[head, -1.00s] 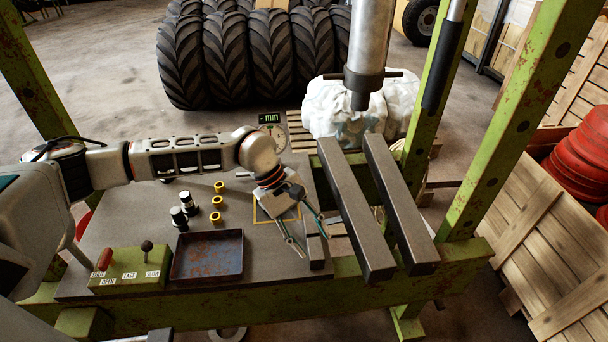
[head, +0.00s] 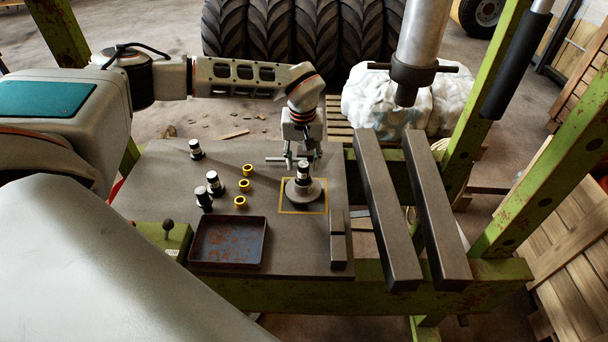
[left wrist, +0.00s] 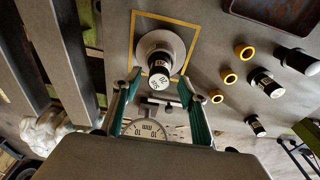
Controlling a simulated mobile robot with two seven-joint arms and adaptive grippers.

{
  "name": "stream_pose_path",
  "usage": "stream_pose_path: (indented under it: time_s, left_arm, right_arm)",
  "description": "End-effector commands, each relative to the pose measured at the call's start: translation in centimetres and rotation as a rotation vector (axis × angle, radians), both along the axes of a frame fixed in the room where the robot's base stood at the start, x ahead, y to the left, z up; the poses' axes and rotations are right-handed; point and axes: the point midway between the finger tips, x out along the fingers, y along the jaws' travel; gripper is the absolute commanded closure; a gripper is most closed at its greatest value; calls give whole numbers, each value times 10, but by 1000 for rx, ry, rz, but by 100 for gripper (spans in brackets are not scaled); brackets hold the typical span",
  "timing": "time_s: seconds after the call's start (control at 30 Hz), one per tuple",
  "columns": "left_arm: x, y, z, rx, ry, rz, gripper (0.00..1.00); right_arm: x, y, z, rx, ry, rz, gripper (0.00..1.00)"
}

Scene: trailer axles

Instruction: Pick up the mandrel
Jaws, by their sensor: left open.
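A dark cylinder with a pale band, which I take to be the mandrel (head: 303,172), stands upright on a grey round flanged piece (head: 304,191) inside a yellow square. In the left wrist view the cylinder (left wrist: 158,70) shows a white numbered end, with the grey disc (left wrist: 152,42) around it. My left gripper (head: 302,158) points down just behind the cylinder in the head view. In the left wrist view its open fingers (left wrist: 160,80) flank the cylinder's end, with gaps visible. I cannot tell its exact height above the cylinder. My right gripper is not in view.
Several similar cylinders (head: 215,183) and yellow rings (head: 244,184) stand left of the square. A rusty tray (head: 228,262) lies nearer. Two steel beams (head: 388,225) and the press ram (head: 414,70) are at right. A mm dial (left wrist: 148,130) shows between the fingers.

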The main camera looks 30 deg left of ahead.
Motion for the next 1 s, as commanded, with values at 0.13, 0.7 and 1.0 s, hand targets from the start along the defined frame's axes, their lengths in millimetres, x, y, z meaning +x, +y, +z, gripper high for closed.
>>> stream_pose_path:
  time_s: [0.13, 0.7, 1.0]
  left_arm:
    - [2, 0, -19, -1, 1, 0, 58]
    - [3, 1, -24, 0, -1, 0, 100]
    - [4, 0, -21, -2, -5, 0, 100]
  right_arm:
    - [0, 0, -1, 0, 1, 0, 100]
    - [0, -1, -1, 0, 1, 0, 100]
    - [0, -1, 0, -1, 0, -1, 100]
